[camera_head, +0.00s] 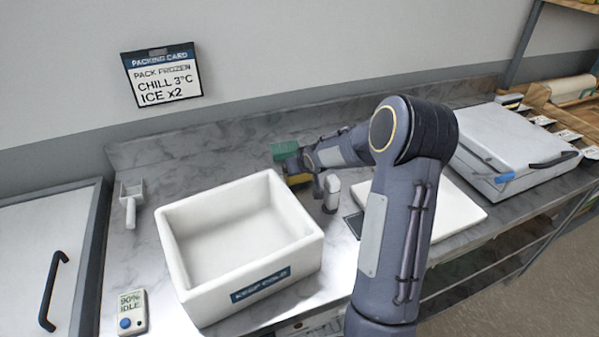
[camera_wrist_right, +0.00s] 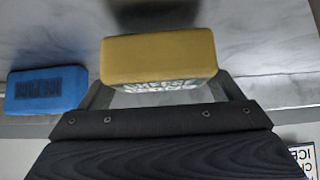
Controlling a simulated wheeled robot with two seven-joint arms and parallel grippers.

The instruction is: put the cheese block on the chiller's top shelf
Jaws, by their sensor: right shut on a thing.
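The cheese block (camera_wrist_right: 158,55) is yellow with lettering on one side and sits between the fingers of my right gripper (camera_wrist_right: 165,88) in the right wrist view. The gripper is shut on it. In the head view a yellow piece of the block (camera_head: 298,182) shows at my right gripper (camera_head: 297,168), just behind the white box; the rest is hidden. Whether the block is clear of the counter is hard to tell. No open chiller or top shelf can be made out. My left gripper is not in view.
A white open box (camera_head: 262,284) marked KEEP COLD stands empty in front. A green item (camera_head: 286,150) is by the gripper. A blue ice pack (camera_wrist_right: 47,90) lies beside the block. A scoop (camera_head: 130,205), a small device (camera_head: 124,312) and a lidded unit (camera_head: 515,140) are on the counter.

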